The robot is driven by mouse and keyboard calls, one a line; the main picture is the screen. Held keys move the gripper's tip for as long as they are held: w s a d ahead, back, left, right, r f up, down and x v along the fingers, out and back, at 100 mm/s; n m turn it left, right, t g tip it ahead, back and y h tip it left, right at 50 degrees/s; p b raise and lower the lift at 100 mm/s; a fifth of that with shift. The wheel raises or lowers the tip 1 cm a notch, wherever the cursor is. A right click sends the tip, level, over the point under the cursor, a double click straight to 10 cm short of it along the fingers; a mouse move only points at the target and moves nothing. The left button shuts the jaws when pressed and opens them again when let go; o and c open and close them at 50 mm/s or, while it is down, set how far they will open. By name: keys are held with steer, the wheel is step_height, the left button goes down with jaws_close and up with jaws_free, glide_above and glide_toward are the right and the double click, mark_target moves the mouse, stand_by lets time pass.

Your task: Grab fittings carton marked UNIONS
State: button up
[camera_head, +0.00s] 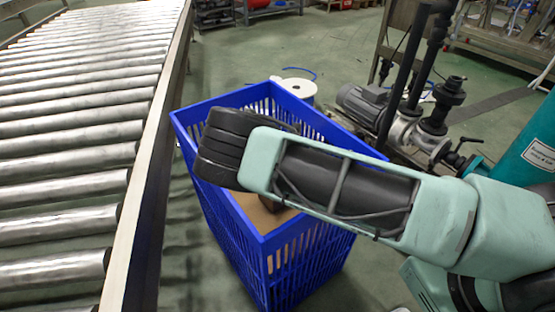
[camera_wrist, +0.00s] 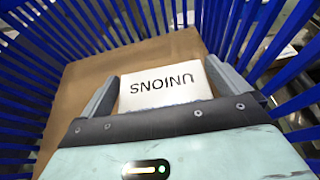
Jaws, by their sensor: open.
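A white face marked UNIONS (camera_wrist: 165,86), its lettering upside down, shows in the wrist view between the two fingers of my gripper (camera_wrist: 161,72). A brown cardboard surface (camera_wrist: 88,80) surrounds it, inside a blue slatted crate (camera_head: 283,262). I cannot tell whether the white face is a separate carton or a label on the brown one. My gripper is open, with a finger on either side of the white face; contact cannot be told. In the head view my arm reaches over the crate and hides the fingers and the marking. Brown cardboard (camera_head: 258,214) shows below my arm.
The crate's blue slatted walls (camera_wrist: 245,35) rise around my gripper. A roller conveyor (camera_head: 75,130) runs along the left of the crate. A white round container (camera_head: 299,90) stands behind it. A motor and pump with pipes (camera_head: 372,103) stand at the back right. Green floor (camera_head: 235,62) is open behind.

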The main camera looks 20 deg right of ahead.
steer(key=shift+w+f, duration=0.1)
steer(key=shift+w, duration=0.15)
steer(key=c, duration=0.9)
